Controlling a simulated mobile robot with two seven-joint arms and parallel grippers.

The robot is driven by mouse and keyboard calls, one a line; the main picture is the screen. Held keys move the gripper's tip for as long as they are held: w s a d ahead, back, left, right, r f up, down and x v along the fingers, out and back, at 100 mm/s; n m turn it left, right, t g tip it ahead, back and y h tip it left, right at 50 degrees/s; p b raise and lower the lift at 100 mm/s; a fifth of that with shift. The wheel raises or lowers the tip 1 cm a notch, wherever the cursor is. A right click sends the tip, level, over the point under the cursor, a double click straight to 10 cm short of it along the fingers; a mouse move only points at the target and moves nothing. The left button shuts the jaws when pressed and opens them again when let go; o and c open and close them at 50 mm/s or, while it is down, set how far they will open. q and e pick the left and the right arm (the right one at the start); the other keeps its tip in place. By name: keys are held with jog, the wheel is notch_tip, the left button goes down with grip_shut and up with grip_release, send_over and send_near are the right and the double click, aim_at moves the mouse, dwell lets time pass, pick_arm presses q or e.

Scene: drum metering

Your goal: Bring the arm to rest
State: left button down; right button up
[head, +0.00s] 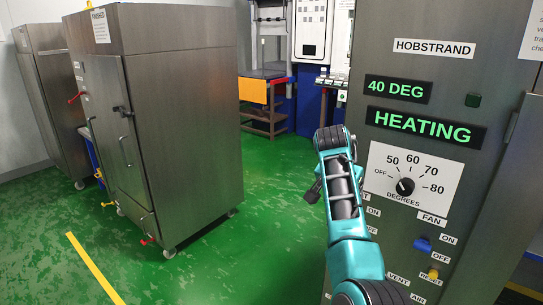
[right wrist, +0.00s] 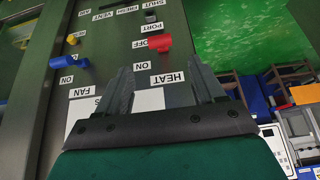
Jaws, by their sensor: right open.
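My right arm (head: 345,225) comes up from the bottom in the head view, in front of the left part of the steel control panel. My right gripper (head: 313,191) shows there as small dark fingers at the panel's left edge. In the right wrist view, the right gripper (right wrist: 163,92) is open and empty, its two fingers apart. The panel appears upside down beyond the fingers. A red switch (right wrist: 160,42) stands beyond the fingertips by labels reading HEAT, ON and OFF. It appears clear of the fingers. My left gripper is not in view.
The Hobstrand panel (head: 455,100) reads 40 DEG and HEATING above a black dial (head: 405,187). A blue switch (head: 422,244) and yellow switch (head: 433,273) sit below. A steel cabinet (head: 185,130) stands left. Green floor (head: 265,240) between is clear. An orange-fronted bench (head: 254,91) stands behind.

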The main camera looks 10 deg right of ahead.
jog(key=s+f+n+t, duration=0.2)
jog(key=s+f+n, duration=0.3)
jog(key=f, duration=0.5)
jog(key=s+f+n+t, duration=0.2)
jog(key=s+f, duration=0.4)
jog(key=f, duration=0.4)
jog(key=s+a+f+n+t+y, duration=0.1)
jog(key=s+a+f+n+y, duration=0.1)
jog(key=s+a, duration=0.4)
jog(key=s+a+f+n+t+y, duration=0.2)
jog(key=s+a+n+y, duration=0.1)
jog(key=s, duration=1.1)
jog(key=a+y, duration=0.1)
jog(key=a, duration=0.1)
jog(key=shift+a, duration=0.4)
